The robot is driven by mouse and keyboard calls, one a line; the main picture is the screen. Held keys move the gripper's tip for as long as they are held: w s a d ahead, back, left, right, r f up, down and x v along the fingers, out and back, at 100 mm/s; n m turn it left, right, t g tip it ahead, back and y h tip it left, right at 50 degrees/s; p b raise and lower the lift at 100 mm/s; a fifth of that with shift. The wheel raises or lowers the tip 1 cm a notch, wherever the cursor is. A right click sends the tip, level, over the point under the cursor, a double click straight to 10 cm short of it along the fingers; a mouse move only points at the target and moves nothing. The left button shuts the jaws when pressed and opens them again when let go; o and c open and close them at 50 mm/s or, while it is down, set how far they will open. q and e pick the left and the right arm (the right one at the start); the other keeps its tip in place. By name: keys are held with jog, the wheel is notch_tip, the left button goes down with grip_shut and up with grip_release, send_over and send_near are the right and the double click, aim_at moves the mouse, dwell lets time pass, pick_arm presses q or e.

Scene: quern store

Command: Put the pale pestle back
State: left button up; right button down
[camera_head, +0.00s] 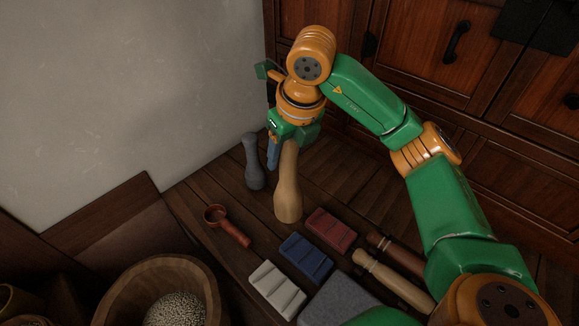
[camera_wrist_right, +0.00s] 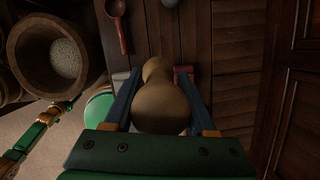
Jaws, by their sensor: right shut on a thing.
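The pale pestle (camera_head: 288,187) is upright and tan, with a wide lower end near or on the dark plank surface; I cannot tell if it touches. My right gripper (camera_head: 280,142) is shut on its upper part from above. In the right wrist view the pale pestle (camera_wrist_right: 159,100) lies between the two blue fingers (camera_wrist_right: 160,112). A grey pestle (camera_head: 253,165) stands upright just left of it, near the wall. In the right wrist view, part of my left arm with its gripper (camera_wrist_right: 50,116) shows small at the left; its jaws are unclear.
Red (camera_head: 331,229), blue (camera_head: 305,258) and white (camera_head: 277,290) grooved blocks lie in front. A red ladle (camera_head: 228,224) lies left. Pale (camera_head: 392,279) and dark (camera_head: 398,251) wooden handled pieces lie right, near a grey slab (camera_head: 338,302). A wooden grain bowl (camera_head: 122,300) stands front left.

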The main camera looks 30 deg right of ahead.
pick_arm(q)
jog(key=shift+w+d+f+b, duration=0.35)
jog(key=shift+w+d+b, duration=0.3)
jog(key=shift+w+b, duration=0.15)
pick_arm(e)
jog(key=w+d+f, duration=0.5)
jog(key=w+f, duration=0.3)
jog(key=f, duration=0.3)
jog(key=shift+w, duration=0.4)
jog(key=shift+f, duration=0.1)
jog(key=shift+c, duration=1.1)
grip_release()
jog(key=shift+s, duration=0.1)
jog(key=shift+f, duration=0.1)
pick_arm(q)
jog(key=shift+s+a+r+p, duration=0.3)
jog(key=shift+s+a+p, duration=0.25)
jog(key=shift+s+p, duration=0.05)
jog(key=shift+s+a+r+p, duration=0.25)
jog(key=shift+s+a+p, duration=0.25)
jog(key=shift+s+p, duration=0.1)
pick_arm(e)
jog(key=v, duration=1.2)
